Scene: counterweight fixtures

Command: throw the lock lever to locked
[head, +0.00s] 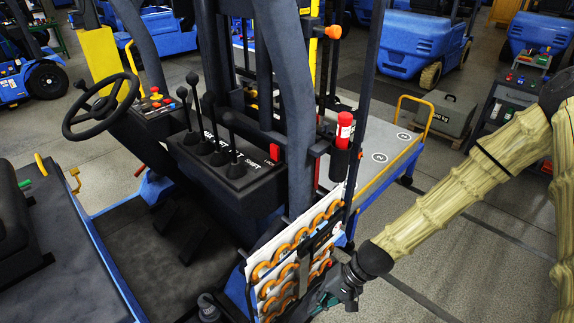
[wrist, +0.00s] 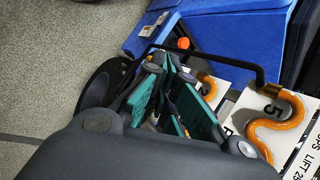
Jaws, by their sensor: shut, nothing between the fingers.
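My gripper (head: 322,300) is low beside the white panel with orange curved pieces (head: 262,268) on the forklift's side. In the wrist view my gripper (wrist: 168,70) has green finger pads that look close together, with nothing held. A black bar (wrist: 225,58) crosses just beyond the fingers, and an orange knob (wrist: 183,43) shows near it. I cannot tell whether these belong to the lock lever, or whether the fingers touch the bar. Several black-knobbed levers (head: 229,120) stand on the forklift's console, well away from my gripper.
The forklift has a steering wheel (head: 100,105) and dark upright posts. A red cylinder (head: 344,130) hangs beside the mast. A grey platform (head: 375,150) with a yellow rail lies behind. Open floor lies at lower right.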

